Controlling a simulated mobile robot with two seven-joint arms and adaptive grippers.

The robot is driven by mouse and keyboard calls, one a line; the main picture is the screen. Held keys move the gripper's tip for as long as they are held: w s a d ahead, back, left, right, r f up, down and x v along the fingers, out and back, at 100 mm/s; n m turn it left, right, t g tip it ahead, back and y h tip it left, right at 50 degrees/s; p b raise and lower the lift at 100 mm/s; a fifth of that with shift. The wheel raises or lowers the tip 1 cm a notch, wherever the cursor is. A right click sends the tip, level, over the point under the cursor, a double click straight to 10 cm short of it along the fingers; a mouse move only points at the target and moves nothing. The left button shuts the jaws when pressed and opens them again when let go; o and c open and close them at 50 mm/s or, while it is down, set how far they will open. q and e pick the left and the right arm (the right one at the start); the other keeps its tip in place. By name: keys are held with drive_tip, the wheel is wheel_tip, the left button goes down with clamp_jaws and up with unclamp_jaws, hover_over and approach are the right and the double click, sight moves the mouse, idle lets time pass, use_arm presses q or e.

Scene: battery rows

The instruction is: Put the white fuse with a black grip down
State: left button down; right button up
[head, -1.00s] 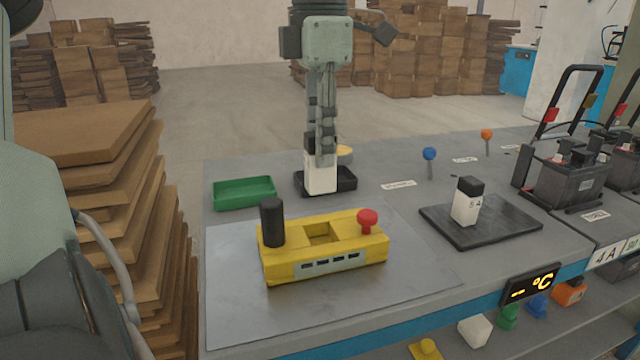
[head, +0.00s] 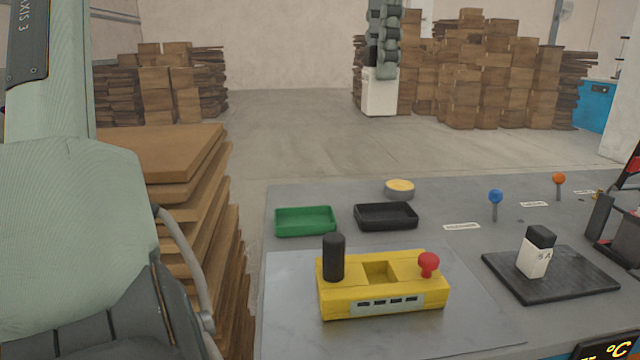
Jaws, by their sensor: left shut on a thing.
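My left gripper (head: 381,66) hangs at the top middle of the head view, shut on a white fuse (head: 379,97). The fuse is upright and held in the air above and behind the trays. Its top is hidden between the fingers, so I cannot see its black grip well. A second white fuse with a black top (head: 535,252) stands on a black pad (head: 580,277) at the right. A yellow fuse box (head: 345,302) with an empty square opening, a black post and a red knob sits in front. My right gripper is not in view.
A green tray (head: 305,231) and a black tray (head: 386,223) stand empty side by side. A round yellow-topped item (head: 399,188) is behind them. Blue (head: 495,197) and orange (head: 559,179) ball-topped pegs stand at the right. A stack of boards (head: 170,160) is left of the bench.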

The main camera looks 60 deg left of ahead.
use_arm(q)
drive_tip(key=s+a+f+n+b, duration=0.2)
drive_tip(key=s+a+f, duration=0.3)
drive_tip(key=a+f, duration=0.45)
drive_tip(key=s+a+f+n+b, duration=0.2)
drive_tip(key=s+a+f, duration=0.4)
drive_tip(key=a, duration=0.7)
drive_tip(key=w+f, duration=0.3)
drive_tip(key=w, duration=0.1)
drive_tip(key=w+f, duration=0.4)
drive_tip(key=w+d+f, duration=0.1)
drive_tip(key=w+f, duration=0.3)
drive_tip(key=shift+w+f+p, duration=0.1)
drive_tip(key=shift+f+p, duration=0.1)
drive_tip(key=shift+p, duration=0.15)
drive_tip(key=shift+f, duration=0.45)
drive_tip(key=c, duration=1.3)
unclamp_jaws()
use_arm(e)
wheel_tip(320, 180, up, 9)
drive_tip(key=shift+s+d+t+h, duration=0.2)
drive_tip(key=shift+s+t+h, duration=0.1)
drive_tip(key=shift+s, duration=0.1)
use_arm(q)
drive_tip(key=shift+o, duration=0.2)
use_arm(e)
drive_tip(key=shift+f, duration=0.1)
